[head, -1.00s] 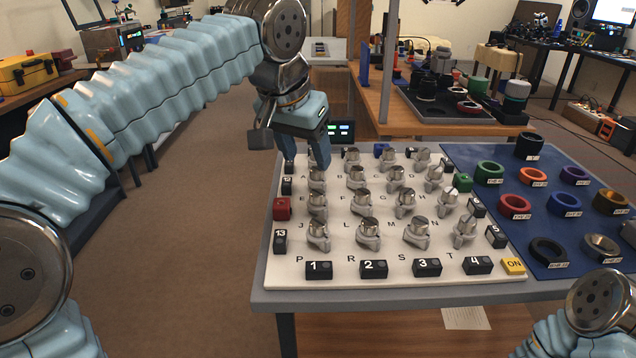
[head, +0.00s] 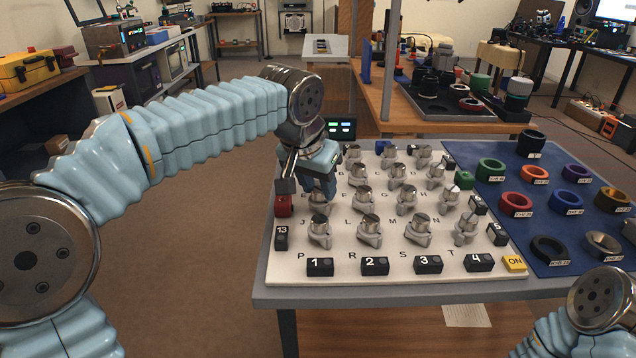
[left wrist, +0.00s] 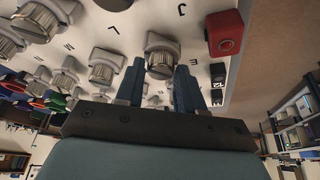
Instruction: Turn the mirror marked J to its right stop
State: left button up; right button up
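The mirror marked J is a metal knob on a light base (head: 318,208) in the left column of the white board (head: 335,274). The letter J is printed in front of it. In the head view my left gripper (head: 318,192) is right over this knob and partly hides it. In the left wrist view the knob (left wrist: 161,57) shows between the two blue fingers of my left gripper (left wrist: 160,70). The fingers are open, with one on each side. I cannot tell whether they touch it. My right gripper is out of view.
Similar knobs stand close by, one in front (head: 319,232) and one to the right (head: 358,203). A red block (head: 283,206) sits at the board's left edge, and numbered black blocks (head: 319,266) line its front. A blue mat (head: 535,250) with rings lies to the right.

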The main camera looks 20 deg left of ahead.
pick_arm(q)
jog(key=c, duration=0.6)
jog(key=shift+m, duration=0.3)
jog(key=m+h, duration=0.1)
jog(key=m, duration=0.2)
jog(key=shift+a+m+h, duration=0.1)
jog(key=shift+m+h, duration=0.3)
jog(key=m+g, duration=0.1)
jog(key=m, duration=0.1)
jog(key=m+h, duration=0.1)
jog(key=m, duration=0.1)
jog(key=shift+w+m+g, duration=0.1)
jog(key=shift+m+g, duration=0.2)
jog(key=shift+g, duration=0.1)
jog(key=m, duration=0.2)
jog(key=m+g, duration=0.1)
jog(key=m, duration=0.1)
jog(key=shift+w+g+h, duration=0.1)
jog(key=shift+g+h, duration=0.2)
jog(key=shift+h, duration=0.1)
jog(key=m+g, duration=0.1)
jog(key=m, duration=0.3)
jog(key=shift+m+g, duration=0.3)
jog(key=shift+g, duration=0.1)
jog(key=shift+m, duration=0.3)
